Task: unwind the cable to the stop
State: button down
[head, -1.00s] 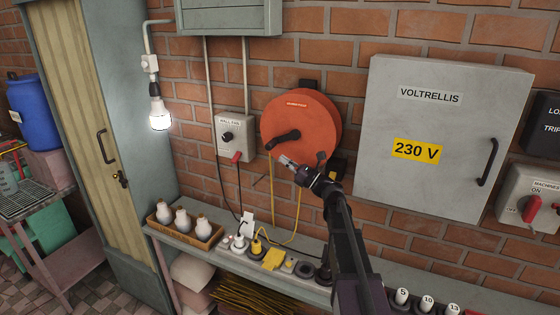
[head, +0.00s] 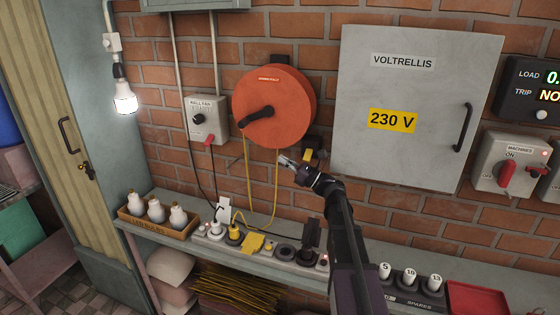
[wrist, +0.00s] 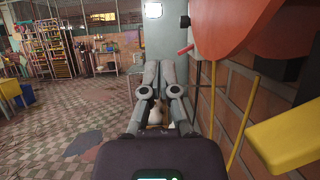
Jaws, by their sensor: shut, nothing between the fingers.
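The orange cable reel (head: 285,90) hangs on the brick wall, with a black crank (head: 255,117) on its face pointing left and slightly down. Yellow cable (head: 248,175) hangs from the reel in two strands toward the bench. My gripper (head: 283,158) is shut and empty, just below the reel's lower edge and apart from the crank. In the wrist view the closed fingers (wrist: 158,63) point away from the camera, and the reel's underside (wrist: 225,25) is at upper right. The stop cannot be made out.
A grey 230 V cabinet (head: 415,155) is right of the reel, and a wall-fan switch box (head: 206,117) is left. A bench (head: 300,265) below holds bulbs (head: 156,211) and several sockets. A yellow block (wrist: 290,130) is close at right in the wrist view.

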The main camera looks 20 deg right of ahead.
jog(key=c, duration=0.7)
grip_release()
jog(key=o, duration=0.3)
jog(key=shift+w+a+r+m, duration=0.1)
jog(key=shift+w+a+m, duration=0.1)
jog(key=shift+w+m, duration=0.1)
jog(key=w+a+r+m+t+h+p, duration=0.2)
jog(key=w+a+m+t+h+p, duration=0.3)
jog(key=w+a+m+h+p, duration=0.45)
jog(key=m+g+h+p, duration=0.4)
jog(key=m+h+p, duration=0.45)
jog(key=h, duration=1.15)
send_near(241, 126)
jog(key=shift+s+a+r, duration=0.15)
jog(key=shift+s+a, duration=0.2)
jog(key=shift+s, duration=0.1)
jog(key=shift+w+d, duration=0.1)
jog(key=shift+w, duration=0.05)
jog(key=x, duration=1.3)
jog(key=shift+w, duration=0.25)
